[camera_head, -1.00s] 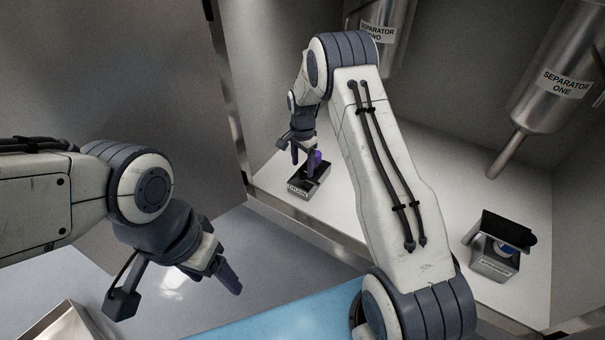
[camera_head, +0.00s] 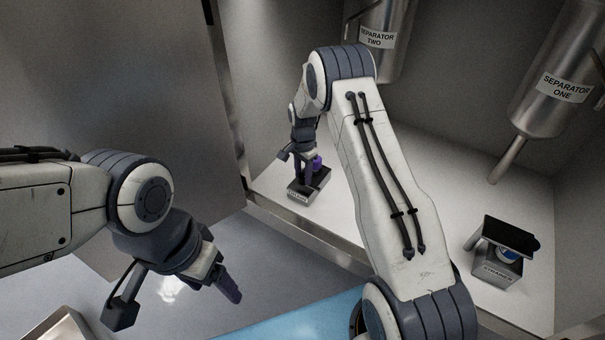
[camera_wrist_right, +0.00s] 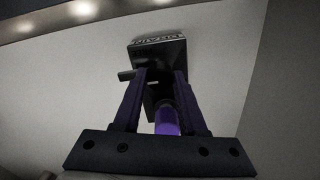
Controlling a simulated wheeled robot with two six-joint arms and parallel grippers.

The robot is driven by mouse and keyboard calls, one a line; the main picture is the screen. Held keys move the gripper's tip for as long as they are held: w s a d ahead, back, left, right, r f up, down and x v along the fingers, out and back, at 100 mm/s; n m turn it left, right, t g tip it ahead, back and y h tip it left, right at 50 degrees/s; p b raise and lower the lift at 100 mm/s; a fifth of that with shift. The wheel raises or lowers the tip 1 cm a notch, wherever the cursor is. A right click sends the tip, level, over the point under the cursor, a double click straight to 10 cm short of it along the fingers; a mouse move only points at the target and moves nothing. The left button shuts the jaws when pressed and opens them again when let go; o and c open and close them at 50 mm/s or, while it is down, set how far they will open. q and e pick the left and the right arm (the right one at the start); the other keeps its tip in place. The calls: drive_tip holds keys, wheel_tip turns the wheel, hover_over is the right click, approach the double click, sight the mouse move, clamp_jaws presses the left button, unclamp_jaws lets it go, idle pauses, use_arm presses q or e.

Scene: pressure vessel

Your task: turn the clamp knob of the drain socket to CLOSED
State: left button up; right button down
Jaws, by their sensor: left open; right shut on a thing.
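The drain socket (camera_head: 309,184) is a small dark box with a DRAIN label on its front, standing on the pale shelf. It also shows in the right wrist view (camera_wrist_right: 158,52). My right gripper (camera_head: 305,174) reaches down to the socket; in the right wrist view its fingers (camera_wrist_right: 160,76) are at the box, shut on a small dark part, apparently the clamp knob, mostly hidden between them. A purple rounded piece (camera_head: 318,162) stands at the socket beside the fingers. The knob's marking is not readable. My left gripper (camera_head: 230,288) is open and empty, away from the socket.
A second socket labelled STRAINER (camera_head: 497,268), with a dark raised plate, stands at the right of the shelf. The separator one vessel (camera_head: 548,105) and the separator two vessel (camera_head: 382,62) hang above. Bare shelf (camera_head: 440,165) lies between the sockets.

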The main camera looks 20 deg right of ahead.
drive_tip(key=n+p, duration=0.2)
drive_tip(key=p, duration=0.1)
drive_tip(key=n+p, duration=0.1)
drive_tip(key=n, duration=0.1)
drive_tip(key=shift+s+r+p, duration=0.1)
drive_tip(key=shift+r+p, duration=0.15)
drive_tip(key=shift+p, duration=0.05)
drive_tip(key=n+p, duration=0.2)
drive_tip(key=n, duration=0.1)
drive_tip(key=shift+f+n+p, duration=0.1)
drive_tip(key=shift+n+p, duration=0.2)
drive_tip(key=n+p, duration=0.2)
drive_tip(key=n, duration=0.5)
drive_tip(key=n+p, duration=0.1)
drive_tip(key=n, duration=0.2)
drive_tip(key=shift+s+d+f, duration=0.1)
drive_tip(key=shift+f, duration=0.05)
drive_tip(key=shift+p, duration=0.3)
drive_tip(key=shift+c, duration=2.3)
unclamp_jaws()
wheel_tip(320, 180, up, 8)
drive_tip(key=p, duration=0.2)
drive_tip(key=shift+f+p, duration=0.2)
drive_tip(key=shift+p, duration=0.15)
